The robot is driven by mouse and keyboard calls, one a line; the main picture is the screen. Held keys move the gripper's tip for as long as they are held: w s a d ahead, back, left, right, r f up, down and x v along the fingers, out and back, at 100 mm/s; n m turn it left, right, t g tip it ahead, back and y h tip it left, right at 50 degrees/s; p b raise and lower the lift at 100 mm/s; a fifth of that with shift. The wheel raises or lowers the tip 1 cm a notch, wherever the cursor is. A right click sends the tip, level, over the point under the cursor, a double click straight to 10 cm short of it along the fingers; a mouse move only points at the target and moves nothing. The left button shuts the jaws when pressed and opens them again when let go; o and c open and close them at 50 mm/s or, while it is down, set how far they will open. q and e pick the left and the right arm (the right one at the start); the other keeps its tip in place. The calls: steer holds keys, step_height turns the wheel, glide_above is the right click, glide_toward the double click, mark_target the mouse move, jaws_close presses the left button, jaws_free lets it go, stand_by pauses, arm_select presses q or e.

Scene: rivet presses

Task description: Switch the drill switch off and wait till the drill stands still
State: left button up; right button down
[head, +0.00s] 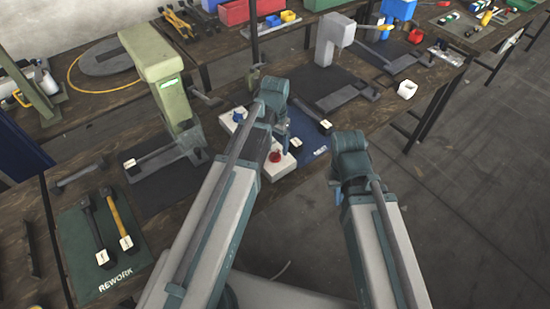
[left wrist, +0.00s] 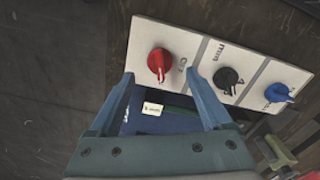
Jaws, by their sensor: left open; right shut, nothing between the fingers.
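A white switch panel shows in the left wrist view (left wrist: 150,32), with a red knob (left wrist: 160,62), a black knob (left wrist: 228,79) and a blue knob (left wrist: 278,93) in a row. Their labels are too small to read surely, so I cannot tell which is the drill switch. In the head view the panel (head: 283,168) is partly hidden by my left arm; its red knob (head: 276,156) and blue knob (head: 238,117) show. My left gripper (left wrist: 160,78) is open above the panel, its fingertips nearest the red knob. My right gripper (head: 338,194) is shut and empty, off the bench's front edge.
A green press (head: 160,80) stands left of the panel and a grey press (head: 335,38) stands beyond it. A green rework mat (head: 75,235) holds two labelled tools. A blue mat (head: 312,140) lies beside the panel. The floor at right is clear.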

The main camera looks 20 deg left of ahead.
mark_target(275, 153)
arm_select(q)
step_height(275, 153, down, 4)
steer(key=b, duration=0.3)
steer(key=shift+f, duration=0.15)
